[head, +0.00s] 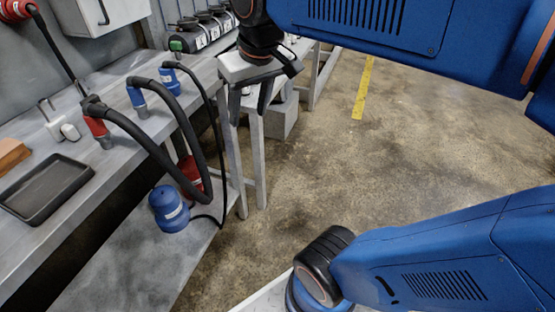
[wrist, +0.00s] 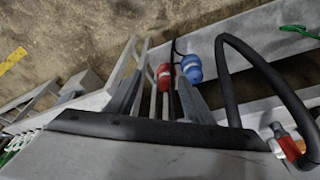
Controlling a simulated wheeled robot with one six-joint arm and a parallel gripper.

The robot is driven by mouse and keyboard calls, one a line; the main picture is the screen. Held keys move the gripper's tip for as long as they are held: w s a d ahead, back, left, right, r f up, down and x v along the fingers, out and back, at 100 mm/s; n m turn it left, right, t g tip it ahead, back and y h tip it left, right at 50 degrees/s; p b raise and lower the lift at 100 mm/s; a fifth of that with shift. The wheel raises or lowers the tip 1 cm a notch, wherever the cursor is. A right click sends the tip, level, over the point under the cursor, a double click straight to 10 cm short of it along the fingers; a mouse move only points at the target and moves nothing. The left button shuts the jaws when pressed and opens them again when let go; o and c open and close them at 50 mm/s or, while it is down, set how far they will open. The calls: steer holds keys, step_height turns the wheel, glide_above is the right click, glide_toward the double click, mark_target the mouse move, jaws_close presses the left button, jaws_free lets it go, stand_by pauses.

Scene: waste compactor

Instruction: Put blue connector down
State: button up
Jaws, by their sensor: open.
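Two blue connectors stand on the workbench: one (head: 137,98) has a thick black cable, and the other (head: 171,82), just behind it, has a thinner one. My gripper (head: 250,103) is open and empty, pointing down beyond the bench's right side, to the right of both and apart from them. In the wrist view its two fingers (wrist: 162,98) are spread with nothing held between them. Neither upright blue connector is clearly seen there.
A blue round fitting (head: 168,212) and a red one (head: 190,178) are on the lower shelf. A red connector (head: 98,131) and a black tray (head: 46,189) are on the bench (head: 125,158). Cables loop over its edge. The floor to the right is clear.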

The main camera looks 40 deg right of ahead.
steer(key=s+d+f+t, duration=0.1)
steer(key=s+d+f, duration=0.1)
steer(key=s+f, duration=0.6)
step_height(320, 180, down, 3)
